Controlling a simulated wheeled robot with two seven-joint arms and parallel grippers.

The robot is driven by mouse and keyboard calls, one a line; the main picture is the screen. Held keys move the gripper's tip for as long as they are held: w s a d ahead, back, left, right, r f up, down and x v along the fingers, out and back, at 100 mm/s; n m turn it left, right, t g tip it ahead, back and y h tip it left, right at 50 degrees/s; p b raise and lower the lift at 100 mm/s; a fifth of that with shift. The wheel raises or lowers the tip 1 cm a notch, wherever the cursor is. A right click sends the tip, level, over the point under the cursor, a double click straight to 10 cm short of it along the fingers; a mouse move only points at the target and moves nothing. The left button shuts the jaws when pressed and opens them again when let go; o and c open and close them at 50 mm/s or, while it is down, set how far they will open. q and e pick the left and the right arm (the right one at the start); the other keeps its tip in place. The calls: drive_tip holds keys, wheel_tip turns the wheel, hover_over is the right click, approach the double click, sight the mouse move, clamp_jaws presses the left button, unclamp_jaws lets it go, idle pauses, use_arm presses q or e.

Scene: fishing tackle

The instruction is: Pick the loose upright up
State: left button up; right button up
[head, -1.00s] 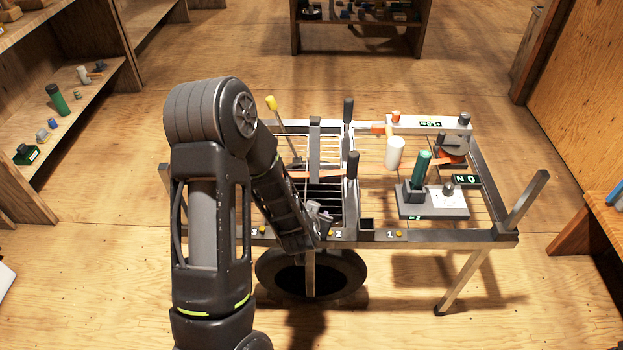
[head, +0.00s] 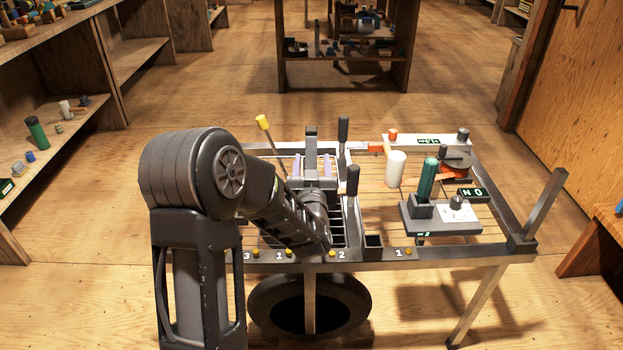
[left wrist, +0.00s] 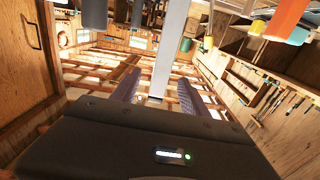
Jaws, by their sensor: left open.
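A grey square-topped upright (head: 311,136) stands near the back of the wire-rack cart, left of the black-topped posts. I cannot tell from its foot whether it is loose. My left gripper (head: 312,166) is open, with one finger on each side of this upright in the head view, and it points away from me. In the left wrist view a pale straight post (left wrist: 171,45) runs down between the two open fingers (left wrist: 157,92); contact does not show. The lower part of the upright is hidden behind my gripper. My right gripper is not in view.
The cart frame (head: 470,250) has numbered sockets along its front rail. Black-topped posts (head: 343,130) stand just right of my gripper, and a yellow-tipped rod (head: 263,124) leans at its left. A green cylinder (head: 428,178) and a white one (head: 396,169) stand further right.

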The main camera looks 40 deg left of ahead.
sight(311, 152)
use_arm(q)
drive_tip(key=shift+w+a, duration=0.35)
drive_tip(key=shift+w, duration=0.05)
drive_tip(key=x, duration=0.5)
drive_tip(key=shift+a+b, duration=0.15)
drive_tip(key=shift+b, duration=0.15)
drive_tip(key=shift+c, duration=0.4)
clamp_jaws()
drive_tip(key=shift+r, duration=0.1)
idle(1.0)
